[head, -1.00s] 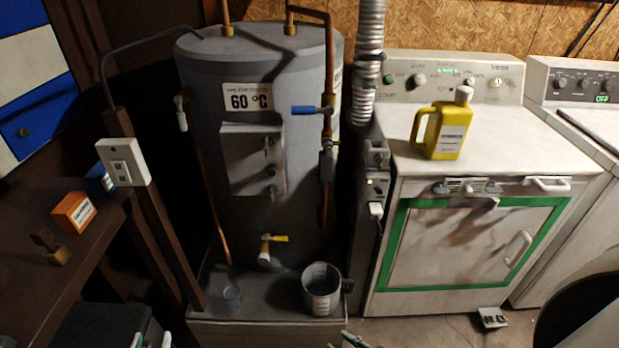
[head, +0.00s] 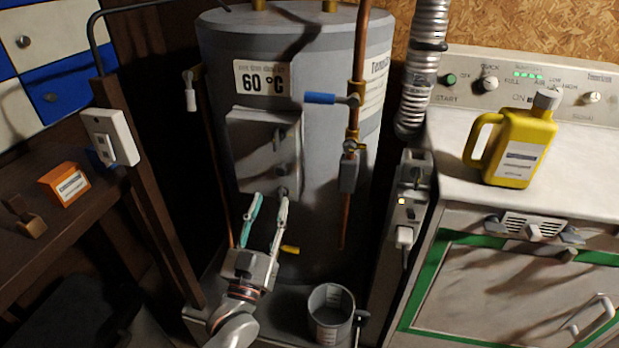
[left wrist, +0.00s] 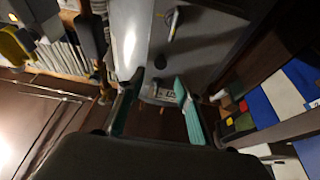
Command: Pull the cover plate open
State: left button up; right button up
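The grey cover plate (head: 258,150) is on the front of the grey water heater (head: 225,60), below the 60 °C label, and looks closed. Small dark knobs show on it, one near its lower right edge. My left gripper (head: 270,200) is in front of the plate's bottom edge, fingers pointing up and apart, with nothing seen between them. Its right fingertip overlaps the lower knob (head: 283,191) in the picture; I cannot tell if they touch. In the left wrist view the gripper (left wrist: 158,90) also has its fingers apart. My right gripper is not in view.
A blue-handled valve (head: 322,98) and copper pipe stand right of the plate. A yellow tap handle (head: 290,250) and a grey bucket (head: 331,312) are below. A dark post with a white switch (head: 112,138) is at the left. A dryer with a yellow jug (head: 517,150) is at the right.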

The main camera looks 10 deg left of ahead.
aim_at(280, 173)
pick_arm(q)
jog(key=shift+x, duration=3.85)
jog(key=shift+r, duration=0.1)
grip_shut()
